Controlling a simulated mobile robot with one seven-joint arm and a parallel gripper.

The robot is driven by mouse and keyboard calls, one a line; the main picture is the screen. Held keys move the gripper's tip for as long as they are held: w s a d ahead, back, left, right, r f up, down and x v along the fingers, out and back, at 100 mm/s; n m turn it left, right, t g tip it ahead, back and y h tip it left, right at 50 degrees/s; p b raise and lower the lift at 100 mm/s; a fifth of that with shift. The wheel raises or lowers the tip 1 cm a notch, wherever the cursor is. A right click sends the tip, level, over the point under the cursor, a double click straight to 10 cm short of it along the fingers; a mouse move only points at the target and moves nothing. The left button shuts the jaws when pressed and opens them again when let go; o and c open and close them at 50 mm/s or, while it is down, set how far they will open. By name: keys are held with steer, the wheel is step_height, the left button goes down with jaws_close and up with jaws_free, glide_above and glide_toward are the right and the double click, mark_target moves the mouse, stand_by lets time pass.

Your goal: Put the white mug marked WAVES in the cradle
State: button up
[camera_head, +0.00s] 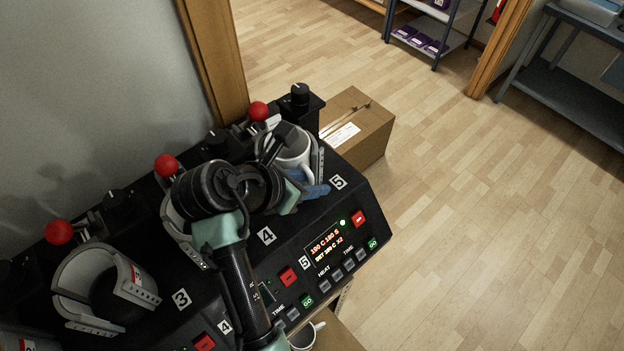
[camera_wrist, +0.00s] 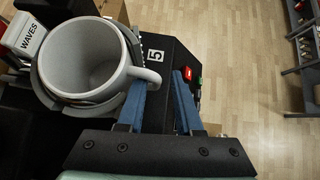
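A white mug (camera_wrist: 82,55) sits upright inside the grey cradle (camera_wrist: 90,108) at station 5, its handle pointing right in the wrist view. It also shows in the head view (camera_head: 298,148), partly hidden by my arm. The word WAVES (camera_wrist: 32,37) reads on a pale block left of the mug; I cannot see a mark on the mug itself. My gripper (camera_wrist: 160,88) is open, its blue fingers apart. The handle's end lies at the left fingertip, near the gap; whether they touch is unclear. In the head view, my gripper (camera_head: 314,190) is beside the mug, largely hidden by my arm.
The black press (camera_head: 350,205) has another grey cradle (camera_head: 75,290) at station 3; station 4 is mostly behind my arm. Red-knobbed levers (camera_head: 258,111) stand along its back. A cardboard box (camera_head: 362,130) sits behind it. Another white mug (camera_head: 303,338) is low at the front. Floor at right is clear.

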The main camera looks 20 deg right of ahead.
steer(key=v, duration=1.3)
steer(key=shift+p, duration=0.45)
